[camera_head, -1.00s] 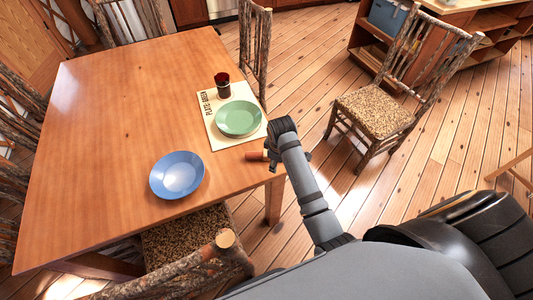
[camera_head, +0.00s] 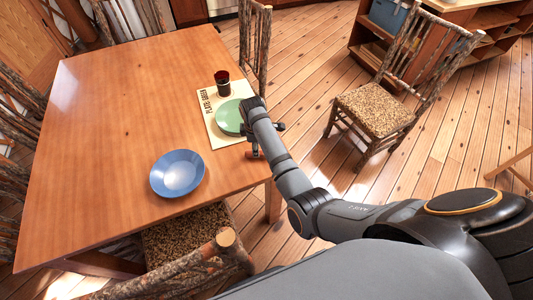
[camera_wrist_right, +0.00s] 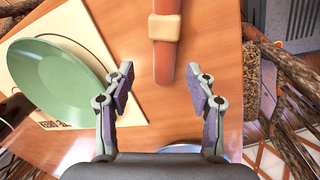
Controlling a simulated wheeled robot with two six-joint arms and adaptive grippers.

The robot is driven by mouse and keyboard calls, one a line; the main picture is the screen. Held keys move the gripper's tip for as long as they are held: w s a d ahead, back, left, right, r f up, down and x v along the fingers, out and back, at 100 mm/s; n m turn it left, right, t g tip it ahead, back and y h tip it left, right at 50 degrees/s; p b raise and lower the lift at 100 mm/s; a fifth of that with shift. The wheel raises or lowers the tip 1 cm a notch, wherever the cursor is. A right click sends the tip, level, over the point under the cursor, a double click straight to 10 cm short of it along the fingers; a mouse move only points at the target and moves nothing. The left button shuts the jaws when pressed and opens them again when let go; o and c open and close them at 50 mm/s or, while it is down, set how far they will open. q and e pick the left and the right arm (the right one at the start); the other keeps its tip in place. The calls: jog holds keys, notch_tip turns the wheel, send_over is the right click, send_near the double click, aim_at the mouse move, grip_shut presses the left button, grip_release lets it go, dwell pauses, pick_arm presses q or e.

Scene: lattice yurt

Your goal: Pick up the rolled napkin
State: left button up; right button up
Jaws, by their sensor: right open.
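The rolled napkin (camera_wrist_right: 165,45) is reddish-brown with a beige ring around it. In the wrist view it lies on the wooden table, ahead of my right gripper (camera_wrist_right: 158,84), roughly in line with the gap between the fingers. In the head view the napkin (camera_head: 253,154) is at the table's right edge, below the green plate, partly covered by my right gripper (camera_head: 251,140). My left gripper is not in view.
The green plate (camera_head: 229,117) sits on a cream placemat (camera_head: 214,131) with a dark red cup (camera_head: 222,84) behind it. A blue plate (camera_head: 177,173) lies to the left. Chairs surround the table (camera_head: 110,120), whose left part is clear.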

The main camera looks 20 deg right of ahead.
notch_tip(320, 180, down, 4)
jog(key=shift+a+f, duration=0.1)
jog(key=shift+w+f, duration=0.2)
jog(key=shift+f, duration=0.3)
grip_shut()
jog(key=shift+r, duration=0.2)
jog(key=shift+r, duration=0.3)
jog(key=s+d+r, duration=0.6)
jog(key=s+r, duration=0.6)
jog(key=shift+s+d, duration=0.2)
jog(key=shift+d, duration=0.2)
